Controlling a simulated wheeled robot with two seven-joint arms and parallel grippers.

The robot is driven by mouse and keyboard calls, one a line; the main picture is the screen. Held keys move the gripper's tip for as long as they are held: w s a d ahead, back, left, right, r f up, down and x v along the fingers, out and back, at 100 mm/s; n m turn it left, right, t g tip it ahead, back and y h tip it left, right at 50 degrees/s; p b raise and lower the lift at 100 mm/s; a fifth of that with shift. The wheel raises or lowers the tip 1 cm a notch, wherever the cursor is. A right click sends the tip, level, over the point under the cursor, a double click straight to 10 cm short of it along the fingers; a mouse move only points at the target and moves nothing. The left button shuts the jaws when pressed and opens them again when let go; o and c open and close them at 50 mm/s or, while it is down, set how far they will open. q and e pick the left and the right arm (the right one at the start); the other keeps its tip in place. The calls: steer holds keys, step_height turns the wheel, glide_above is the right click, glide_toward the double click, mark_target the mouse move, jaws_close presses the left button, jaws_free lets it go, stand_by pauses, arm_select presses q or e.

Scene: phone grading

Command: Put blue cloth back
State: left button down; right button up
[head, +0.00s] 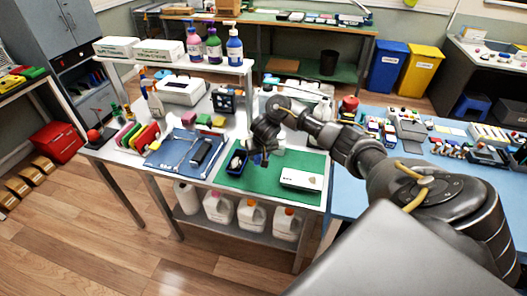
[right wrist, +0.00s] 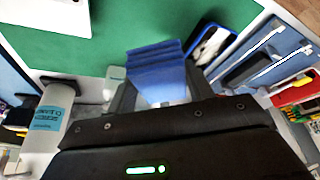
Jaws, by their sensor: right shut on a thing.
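The blue cloth (right wrist: 157,70) is folded in layers and shows in the right wrist view between the fingers of my right gripper (right wrist: 158,98). The gripper is shut on it, and the cloth appears to be above the green mat (right wrist: 105,30). In the head view my right gripper (head: 262,158) hangs over the back-left part of the green mat (head: 255,183), and the cloth is hard to make out there. My left gripper is not in view.
A white box-like thing (head: 301,180) lies on the green mat. A small blue-rimmed tray (head: 236,162) is left of my gripper. A blue mat (head: 165,160) with tools lies further left, beside a colourful rack (head: 137,137). A bottle (right wrist: 50,125) stands near my wrist.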

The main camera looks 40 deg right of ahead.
steer(key=shift+s+d+f+m, duration=0.35)
steer(key=shift+d+f, duration=0.25)
steer(key=shift+d, duration=0.1)
steer(key=shift+a+f+b, duration=0.1)
steer(key=shift+f+b, duration=0.15)
steer(key=shift+b, duration=0.15)
step_height(320, 180, down, 7)
steer(key=b, duration=0.9)
steer(key=shift+r, duration=0.15)
steer(key=shift+f, duration=0.6)
steer(key=o, duration=1)
steer(key=shift+c, duration=0.2)
